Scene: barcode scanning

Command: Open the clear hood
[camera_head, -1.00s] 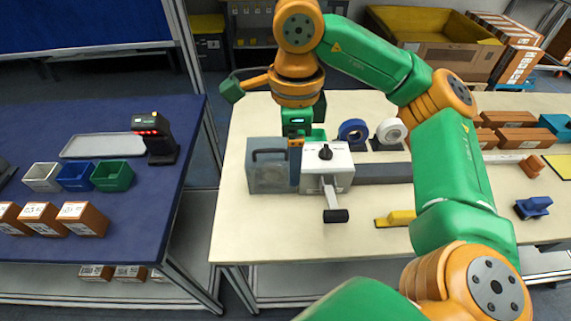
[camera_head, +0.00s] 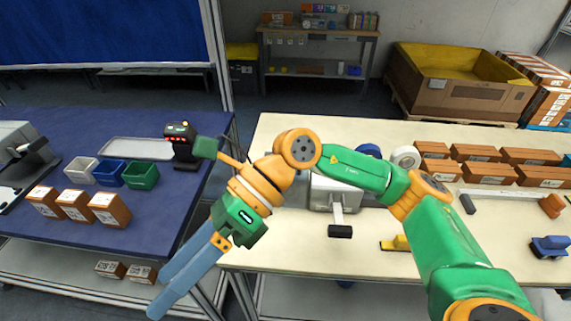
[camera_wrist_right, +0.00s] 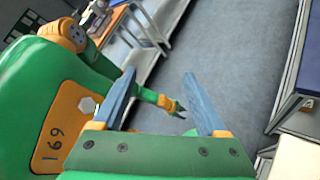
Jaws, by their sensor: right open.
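A grey machine (camera_head: 22,160) with a sloped upper part stands at the left end of the blue table, partly cut off by the picture edge. It may carry the clear hood, but I cannot make out a transparent cover. My right gripper (camera_head: 160,292) points down and left in front of the blue table, well to the right of the machine. Its two blue fingers are apart and empty, as the right wrist view (camera_wrist_right: 158,77) also shows. A small gripper, apparently my left (camera_wrist_right: 178,109), shows low over the floor there; its jaw state is too small to tell.
The blue table (camera_head: 70,225) holds a black scanner (camera_head: 183,150), a grey tray (camera_head: 135,149), small bins (camera_head: 108,173) and brown boxes (camera_head: 76,205). A gap with floor lies between the tables.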

